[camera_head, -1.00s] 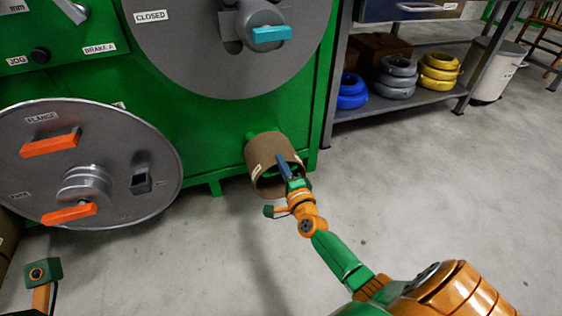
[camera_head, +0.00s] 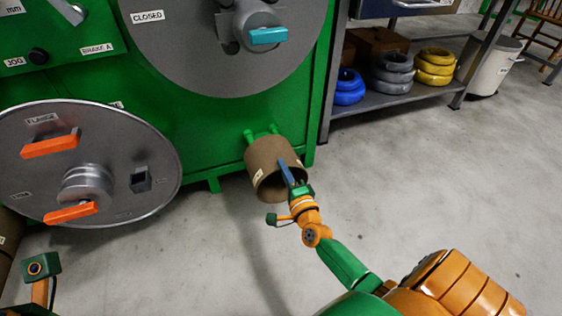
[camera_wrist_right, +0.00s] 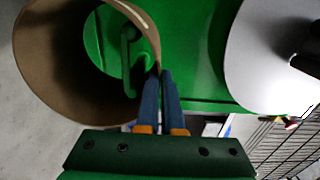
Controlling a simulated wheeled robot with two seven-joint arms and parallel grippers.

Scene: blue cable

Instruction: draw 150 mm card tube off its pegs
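The brown card tube (camera_head: 262,160) is in front of the green machine in the head view, with its open end toward me. Two green pegs (camera_head: 251,136) show between the machine and the tube's far end. In the right wrist view, green peg parts (camera_wrist_right: 128,55) show through the tube (camera_wrist_right: 60,95); I cannot tell whether their tips are still inside it. My right gripper (camera_head: 286,170) has its blue fingers on the tube's near rim. In the right wrist view, the gripper (camera_wrist_right: 163,75) is shut with the tube's wall between its fingers.
A grey flange disc (camera_head: 110,195) with orange handles stands to the left. A larger grey disc (camera_head: 190,60) with a turquoise handle is above. A shelf (camera_head: 420,90) with coloured coils stands at the right. The floor (camera_head: 430,190) at right is clear.

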